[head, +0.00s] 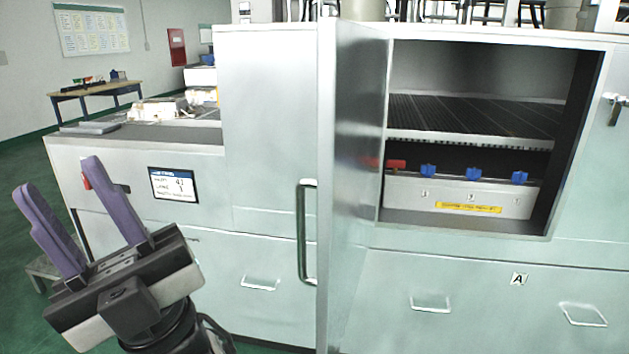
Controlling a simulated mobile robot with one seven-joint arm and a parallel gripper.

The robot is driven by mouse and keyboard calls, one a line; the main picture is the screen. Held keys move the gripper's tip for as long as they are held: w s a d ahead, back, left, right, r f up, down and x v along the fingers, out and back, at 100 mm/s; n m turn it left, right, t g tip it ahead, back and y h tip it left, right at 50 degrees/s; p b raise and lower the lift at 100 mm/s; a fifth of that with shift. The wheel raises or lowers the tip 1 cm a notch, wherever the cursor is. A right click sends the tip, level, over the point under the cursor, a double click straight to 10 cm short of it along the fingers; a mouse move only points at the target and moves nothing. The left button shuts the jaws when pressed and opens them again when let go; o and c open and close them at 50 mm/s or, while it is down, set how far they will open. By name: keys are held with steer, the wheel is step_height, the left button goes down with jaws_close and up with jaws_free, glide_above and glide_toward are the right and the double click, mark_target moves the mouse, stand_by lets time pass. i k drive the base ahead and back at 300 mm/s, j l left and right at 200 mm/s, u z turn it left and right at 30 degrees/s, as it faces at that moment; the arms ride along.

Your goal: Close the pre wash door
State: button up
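The pre wash door (352,150) is a tall metal panel that stands open, swung out toward me at the left side of the cabinet opening. A long vertical bar handle (302,232) is on its left face. The open compartment (475,80) behind it shows a dark ribbed shelf and a lower bay. My gripper (62,175) is at the lower left, with its two purple fingers apart and nothing between them. It is well to the left of the door and its handle, and does not touch them.
Blue knobs (474,174) and a red one (396,164) sit in the lower bay above a yellow label (468,208). Drawers with handles (261,283) line the cabinet front below. A counter (140,133) is at the left, and a table (95,88) stands farther back.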

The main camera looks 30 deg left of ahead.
mark_target(353, 58)
steer(key=k+j, duration=0.1)
steer(key=j, duration=0.4)
steer(key=k+j, duration=0.1)
steer(key=j, duration=0.35)
steer(key=i, duration=0.6)
steer(key=k+j+u, duration=0.15)
steer(key=k+u, duration=0.15)
steer(key=u, duration=0.15)
steer(key=k+j+u, duration=0.25)
steer(key=u, duration=0.25)
steer(key=k, duration=0.05)
